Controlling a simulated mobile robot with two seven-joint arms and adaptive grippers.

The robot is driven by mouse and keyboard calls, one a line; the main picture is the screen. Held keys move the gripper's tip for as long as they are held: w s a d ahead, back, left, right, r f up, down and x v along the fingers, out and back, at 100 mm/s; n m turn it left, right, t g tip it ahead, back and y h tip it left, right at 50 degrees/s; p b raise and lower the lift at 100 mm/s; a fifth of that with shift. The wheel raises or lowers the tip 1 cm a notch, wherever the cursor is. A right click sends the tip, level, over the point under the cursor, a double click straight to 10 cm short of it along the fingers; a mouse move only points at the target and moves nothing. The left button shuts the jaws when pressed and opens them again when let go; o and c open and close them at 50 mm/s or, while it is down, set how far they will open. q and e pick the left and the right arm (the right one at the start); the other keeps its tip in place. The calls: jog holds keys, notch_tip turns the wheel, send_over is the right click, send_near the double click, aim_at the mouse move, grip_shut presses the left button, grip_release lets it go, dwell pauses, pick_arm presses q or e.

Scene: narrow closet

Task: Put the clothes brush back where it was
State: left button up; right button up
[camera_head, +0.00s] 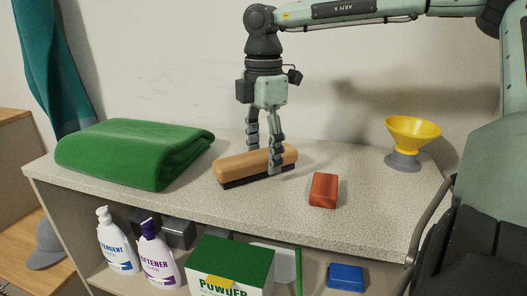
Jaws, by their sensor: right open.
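The clothes brush (238,168) has a light wooden body with dark bristles facing down. It lies on the speckled shelf top (340,230), slightly slanted, between the green towel and a red-brown block. My right gripper (263,160) points straight down at the brush's right half. Its fingers are open, one behind the brush and one in front of it. The far fingertip is hidden behind the brush. I cannot tell whether the fingers touch it. My left gripper is not in view.
A folded green towel (135,152) lies left of the brush. A red-brown block (324,190) and a yellow funnel (413,134) on a grey base stand to the right. The lower shelf holds bottles (117,245), a powder box (232,270) and a blue block (346,278). The wall is close behind.

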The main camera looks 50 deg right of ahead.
aim_at(264, 153)
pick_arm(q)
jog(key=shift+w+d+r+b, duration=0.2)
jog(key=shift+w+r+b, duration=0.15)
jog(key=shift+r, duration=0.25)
pick_arm(e)
notch_tip(264, 153, up, 12)
